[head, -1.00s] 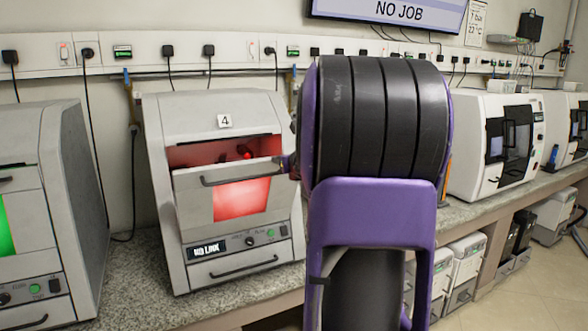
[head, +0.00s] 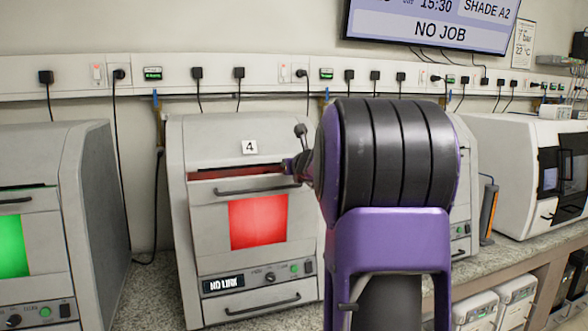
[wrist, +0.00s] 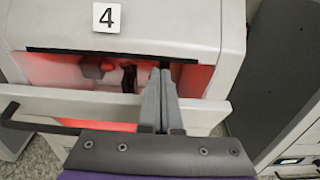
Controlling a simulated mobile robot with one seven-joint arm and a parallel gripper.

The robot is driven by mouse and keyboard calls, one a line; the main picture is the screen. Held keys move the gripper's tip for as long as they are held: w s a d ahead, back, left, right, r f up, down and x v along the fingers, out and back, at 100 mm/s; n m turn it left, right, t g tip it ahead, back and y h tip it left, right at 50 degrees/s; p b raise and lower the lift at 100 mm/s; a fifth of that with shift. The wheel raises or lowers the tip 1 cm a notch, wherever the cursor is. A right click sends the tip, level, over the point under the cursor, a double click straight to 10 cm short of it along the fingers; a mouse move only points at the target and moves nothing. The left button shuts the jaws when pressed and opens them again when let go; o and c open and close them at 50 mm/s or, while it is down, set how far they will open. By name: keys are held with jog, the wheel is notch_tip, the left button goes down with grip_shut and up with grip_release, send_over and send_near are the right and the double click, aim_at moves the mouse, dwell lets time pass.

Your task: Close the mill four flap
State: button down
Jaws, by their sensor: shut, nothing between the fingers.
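Mill four (head: 215,135) is a light grey machine with a "4" label; the label also shows in the wrist view (wrist: 106,17). Its flap (head: 208,215) has a dark bar handle and a red-lit window. The flap stands slightly open, with a narrow red gap along its top. In the wrist view the flap (wrist: 75,103) shows a red-lit interior behind its top edge. My gripper (head: 290,167) is at the flap's upper right corner; in the wrist view its fingers (wrist: 162,75) are together and empty, overlapping the top edge. I cannot tell whether they touch it.
Another mill (head: 70,165) with a green window stands to the left. A white machine (head: 515,170) stands farther right on the speckled counter (head: 150,290). My arm hides part of the machine behind it. Sockets and cables line the wall rail (head: 215,78).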

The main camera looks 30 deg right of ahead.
jog(key=shift+r+x, duration=0.25)
jog(key=shift+x, duration=0.9)
dwell(1.2)
